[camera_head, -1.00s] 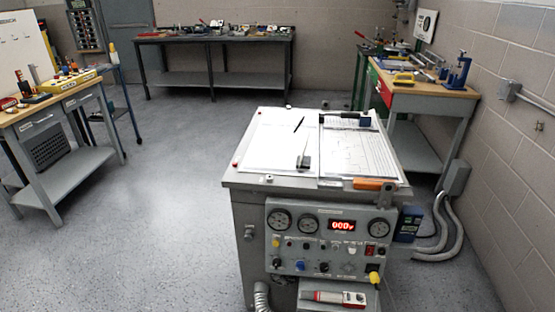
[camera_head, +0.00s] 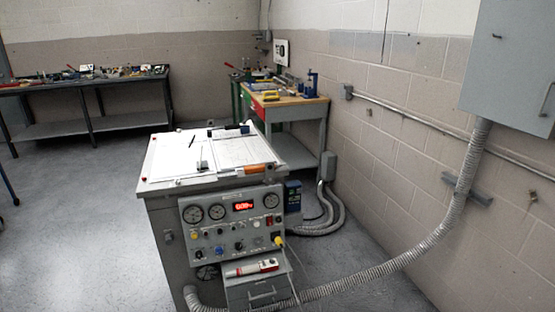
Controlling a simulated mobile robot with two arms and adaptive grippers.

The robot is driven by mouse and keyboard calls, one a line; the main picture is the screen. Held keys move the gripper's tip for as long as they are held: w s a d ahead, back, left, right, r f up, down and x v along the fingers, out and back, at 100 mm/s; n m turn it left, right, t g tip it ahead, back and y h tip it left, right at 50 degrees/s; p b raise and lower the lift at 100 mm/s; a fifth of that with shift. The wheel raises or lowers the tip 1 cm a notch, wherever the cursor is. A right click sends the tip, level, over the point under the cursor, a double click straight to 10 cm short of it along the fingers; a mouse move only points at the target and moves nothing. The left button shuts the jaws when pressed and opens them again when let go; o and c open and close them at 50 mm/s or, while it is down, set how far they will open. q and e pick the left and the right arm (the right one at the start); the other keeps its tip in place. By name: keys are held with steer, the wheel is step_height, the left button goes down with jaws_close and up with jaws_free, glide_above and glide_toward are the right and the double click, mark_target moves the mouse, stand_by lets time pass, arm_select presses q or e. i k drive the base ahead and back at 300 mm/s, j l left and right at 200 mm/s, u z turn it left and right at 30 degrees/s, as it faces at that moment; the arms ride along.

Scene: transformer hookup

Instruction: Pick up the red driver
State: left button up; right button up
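No clearly recognisable red driver shows in the head view. A small red and white tool (camera_head: 252,268) lies on the pull-out shelf at the front of the grey test console (camera_head: 160,218); I cannot tell whether it is a driver. A tool with an orange handle (camera_head: 260,168) lies at the right front edge of the console top. Items on the far benches are too small to tell apart. Neither of my grippers is in view.
A workbench with tools (camera_head: 322,106) stands behind the console, against the right wall. A long dark bench (camera_head: 95,83) stands at the back left. A flexible conduit (camera_head: 440,235) runs from a wall box (camera_head: 512,65) along the floor. Floor at left is clear.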

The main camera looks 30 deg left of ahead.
mark_target(246, 269)
steer(key=i+j+z, duration=0.15)
steer(key=j, duration=0.65)
steer(key=i+j+z, duration=0.15)
steer(key=j, duration=0.6)
steer(key=j+z, duration=0.15)
steer(key=j, duration=1.6)
steer(key=i+j, duration=0.15)
steer(key=j, duration=1.8)
steer(key=i+j, duration=0.15)
steer(key=j, duration=0.8)
